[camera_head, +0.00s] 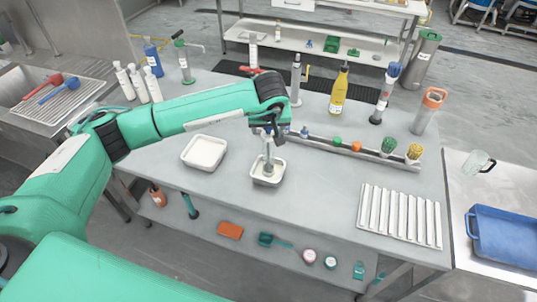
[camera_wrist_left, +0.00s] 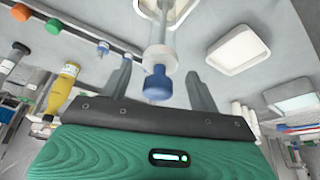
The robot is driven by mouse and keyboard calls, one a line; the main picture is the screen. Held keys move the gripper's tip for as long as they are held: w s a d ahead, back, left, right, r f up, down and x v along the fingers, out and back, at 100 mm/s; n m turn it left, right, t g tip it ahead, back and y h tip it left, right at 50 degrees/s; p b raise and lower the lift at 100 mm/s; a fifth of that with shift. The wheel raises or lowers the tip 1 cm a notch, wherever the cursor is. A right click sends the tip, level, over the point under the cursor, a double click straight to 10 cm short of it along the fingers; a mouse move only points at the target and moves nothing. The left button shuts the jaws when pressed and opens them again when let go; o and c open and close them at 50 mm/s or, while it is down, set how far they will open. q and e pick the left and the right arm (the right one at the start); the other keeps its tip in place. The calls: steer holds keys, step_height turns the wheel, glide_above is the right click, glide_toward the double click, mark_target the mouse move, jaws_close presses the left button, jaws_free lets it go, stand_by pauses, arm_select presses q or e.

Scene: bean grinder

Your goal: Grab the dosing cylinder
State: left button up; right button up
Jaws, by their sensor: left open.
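A clear cylinder with a blue cap, which looks like the dosing cylinder (camera_head: 268,157), stands upright in a small white tray (camera_head: 257,181) on the grey table. My left gripper (camera_head: 268,134) is above it, partly hidden by its own wrist. In the left wrist view, the dosing cylinder (camera_wrist_left: 160,40) lies between the two open fingers of my left gripper (camera_wrist_left: 158,74), with its blue cap toward the palm. There is a visible gap on each side of the cap. My right gripper is not in view.
A larger white tray (camera_head: 204,153) stands to the left. A long rack (camera_head: 325,145) with colored tools runs behind and to the right. Tall bottles, including a yellow one (camera_head: 339,92), stand farther back. A white ribbed tray (camera_head: 400,216) lies at the right. The table front is clear.

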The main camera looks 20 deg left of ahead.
mark_target(268, 133)
arm_select(q)
steer(key=p+x, duration=0.1)
steer(key=x, duration=0.2)
steer(key=shift+f, duration=0.1)
steer(key=shift+w+f, duration=0.15)
steer(key=shift+f, duration=0.15)
jaws_close()
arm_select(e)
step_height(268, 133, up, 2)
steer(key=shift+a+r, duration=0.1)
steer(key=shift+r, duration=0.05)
arm_select(q)
steer(key=shift+r, duration=0.1)
